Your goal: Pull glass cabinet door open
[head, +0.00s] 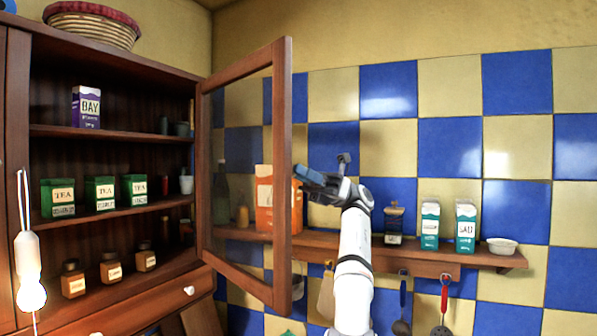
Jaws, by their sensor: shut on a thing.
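The glass cabinet door (282,110) has a dark wooden frame around a clear pane. It stands swung out from the cabinet (110,133), hinged at the cabinet's right side, and the shelves are exposed.
Tea boxes (101,193), a purple box (86,107) and small jars stand on the cabinet shelves. A wall shelf (440,262) behind the door and my arm holds an orange box (264,199), cartons (465,226) and a white bowl (502,245). Utensils hang below.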

